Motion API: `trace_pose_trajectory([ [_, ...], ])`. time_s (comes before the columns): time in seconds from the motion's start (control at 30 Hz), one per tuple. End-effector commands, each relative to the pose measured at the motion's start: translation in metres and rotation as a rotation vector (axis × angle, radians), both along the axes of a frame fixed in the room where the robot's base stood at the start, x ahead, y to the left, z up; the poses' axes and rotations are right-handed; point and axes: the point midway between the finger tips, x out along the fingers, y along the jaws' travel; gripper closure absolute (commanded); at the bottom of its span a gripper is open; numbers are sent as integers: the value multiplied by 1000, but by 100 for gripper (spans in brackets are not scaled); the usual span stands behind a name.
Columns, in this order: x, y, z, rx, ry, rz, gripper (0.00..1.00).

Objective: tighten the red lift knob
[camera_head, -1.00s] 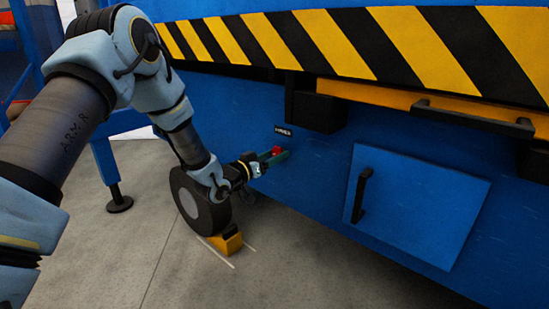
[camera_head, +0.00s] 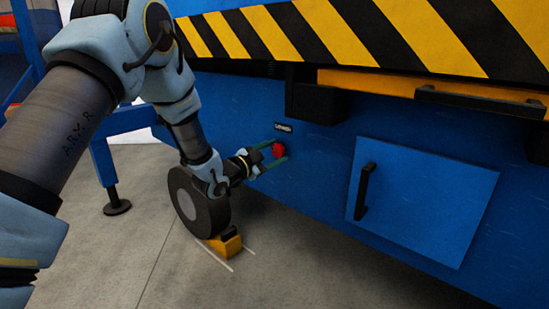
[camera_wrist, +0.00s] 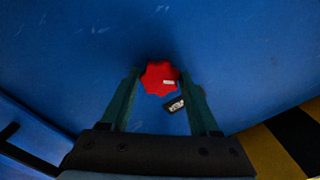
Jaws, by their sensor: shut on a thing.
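The red lift knob (camera_head: 279,151) is a lobed red knob on the blue panel (camera_head: 320,168), below a small dark label (camera_head: 284,128). In the wrist view the knob (camera_wrist: 160,77) is face-on at the centre, with a small white mark on it. My gripper (camera_head: 276,153) has its green fingers on opposite sides of the knob and is shut on it. In the wrist view the fingers of my gripper (camera_wrist: 162,88) flank the knob left and right. The label (camera_wrist: 174,104) shows between them. The knob's shaft is hidden.
A blue hatch with a black handle (camera_head: 365,191) is to the right. A yellow-black striped edge (camera_head: 320,38) and a black box (camera_head: 318,103) are above. A dark wheel (camera_head: 197,203) with a yellow chock (camera_head: 226,244) is below my wrist. Open concrete floor lies in front.

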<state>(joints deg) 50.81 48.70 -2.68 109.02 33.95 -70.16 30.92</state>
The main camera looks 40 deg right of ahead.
Motion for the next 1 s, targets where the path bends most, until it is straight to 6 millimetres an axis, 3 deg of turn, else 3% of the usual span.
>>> trace_pose_trajectory([
  [0.6, -1, 0, -4, 58, -568, -1, 93],
  [1.0, 0, 1, -3, 83, -800, 0, 93],
])
